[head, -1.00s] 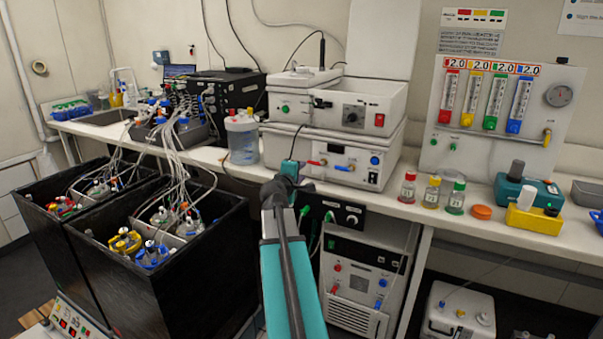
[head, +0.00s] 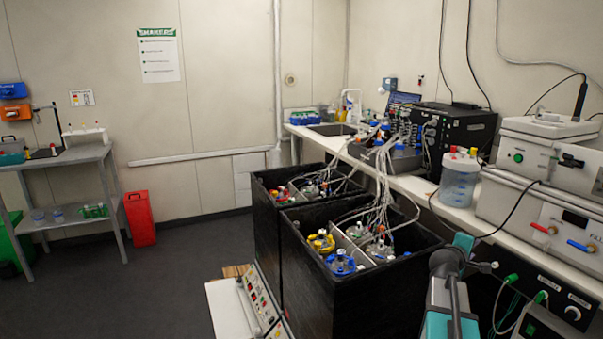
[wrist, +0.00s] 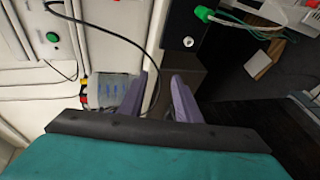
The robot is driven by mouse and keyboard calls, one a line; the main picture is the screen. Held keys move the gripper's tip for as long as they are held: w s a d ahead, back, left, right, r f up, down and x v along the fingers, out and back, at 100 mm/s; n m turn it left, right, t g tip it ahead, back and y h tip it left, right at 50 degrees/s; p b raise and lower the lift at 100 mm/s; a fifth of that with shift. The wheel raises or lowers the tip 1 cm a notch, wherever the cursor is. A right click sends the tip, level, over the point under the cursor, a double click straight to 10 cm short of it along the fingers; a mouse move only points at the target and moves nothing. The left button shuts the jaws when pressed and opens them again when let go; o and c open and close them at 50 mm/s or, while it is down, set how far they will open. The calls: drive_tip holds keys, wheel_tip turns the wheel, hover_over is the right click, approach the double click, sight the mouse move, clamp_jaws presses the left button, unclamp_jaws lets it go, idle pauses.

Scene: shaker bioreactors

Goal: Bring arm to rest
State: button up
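My arm (head: 452,300) shows in the lower right of the head view, beside the near black shaker box. The fingers of my gripper are hard to make out there. In the wrist view my gripper (wrist: 160,77) shows two purple fingers apart, with nothing held between them. The clear jar with blue markings (wrist: 112,90) shows beside and beyond the left finger. It also stands on the bench in the head view (head: 459,182).
Two black shaker boxes (head: 318,262) with tubed vessels stand left of my arm. The white bench (head: 462,215) with instruments runs along the right. A shelf cart (head: 75,155) and a red container (head: 140,218) stand far left. The dark floor (head: 150,290) between is clear.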

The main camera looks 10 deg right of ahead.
drive_tip(key=w+a+f+n+g+y, duration=0.1)
drive_tip(key=a+f+y, duration=0.2)
drive_tip(key=a+f, duration=1.05)
drive_tip(key=w+a+f+n+y, duration=0.1)
drive_tip(key=w+a+f+y, duration=0.1)
drive_tip(key=a+f, duration=1.2)
drive_tip(key=s+a+f+m+g+y, duration=0.1)
drive_tip(key=s+a+f+g+y, duration=0.15)
drive_tip(key=s+a+f, duration=0.8)
drive_tip(key=s+a+f+m+g+y, duration=0.15)
drive_tip(key=s+a+f+g, duration=0.25)
drive_tip(key=s+a+f, duration=0.65)
drive_tip(key=s+a+f+m+g+y, duration=0.2)
drive_tip(key=s+a+f, duration=0.1)
drive_tip(key=s, duration=0.5)
drive_tip(key=s+a+f+m+g+y, duration=0.1)
drive_tip(key=s+a+f+m+g, duration=0.1)
drive_tip(key=s, duration=0.7)
drive_tip(key=shift+a+f+m+g+y, duration=0.4)
drive_tip(key=shift+a+f+m, duration=0.15)
drive_tip(key=shift+a, duration=0.15)
